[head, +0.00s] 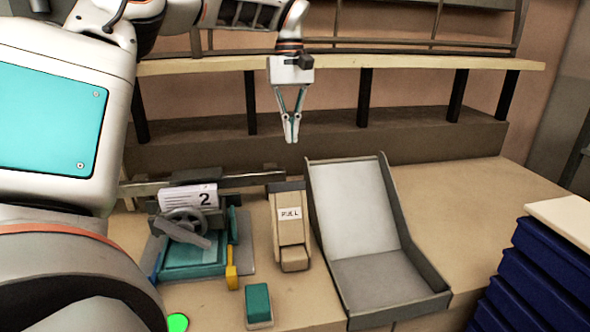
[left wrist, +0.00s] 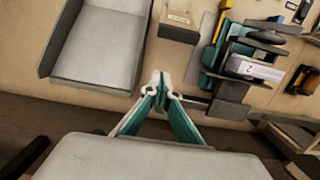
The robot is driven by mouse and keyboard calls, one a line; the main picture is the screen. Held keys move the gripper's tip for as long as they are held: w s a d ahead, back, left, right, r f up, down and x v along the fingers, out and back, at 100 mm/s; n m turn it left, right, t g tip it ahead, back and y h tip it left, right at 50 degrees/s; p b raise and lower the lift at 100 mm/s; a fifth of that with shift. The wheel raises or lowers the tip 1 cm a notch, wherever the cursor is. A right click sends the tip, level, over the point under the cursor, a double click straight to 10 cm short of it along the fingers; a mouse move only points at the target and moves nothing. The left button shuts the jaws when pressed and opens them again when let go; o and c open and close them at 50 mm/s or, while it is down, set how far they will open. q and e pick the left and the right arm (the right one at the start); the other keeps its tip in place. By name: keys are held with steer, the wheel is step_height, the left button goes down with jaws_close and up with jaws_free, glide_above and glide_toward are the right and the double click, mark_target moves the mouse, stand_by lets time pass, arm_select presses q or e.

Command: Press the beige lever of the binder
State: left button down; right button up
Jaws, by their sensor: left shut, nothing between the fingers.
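The binder (head: 180,262) is a teal and grey device with a wheel and a white card marked "2", on the table left of centre; it also shows upside down in the left wrist view (left wrist: 238,58). A beige lever-like part (head: 292,228) with a small white label stands beside it in a grey housing. In the left wrist view the labelled beige part (left wrist: 179,27) is at the top. My left gripper (head: 291,138) is shut and empty, fingers pointing down, above and behind the beige part and apart from it. My right gripper is not in view.
A grey sloped tray (head: 390,285) stands right of the beige part. A small teal-topped block (head: 258,303) lies in front. A stack of dark blue items (head: 535,280) is at the far right. A wooden shelf (head: 420,62) runs across behind. Table right of the tray is clear.

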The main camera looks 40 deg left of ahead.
arm_select(q)
steer(key=s+d+f, duration=0.2)
steer(key=d+f, duration=0.1)
steer(key=f, duration=0.5)
steer(key=shift+s+d+f, duration=0.15)
steer(key=shift+s+d, duration=0.1)
steer(key=shift+s, duration=0.1)
stand_by(0.6)
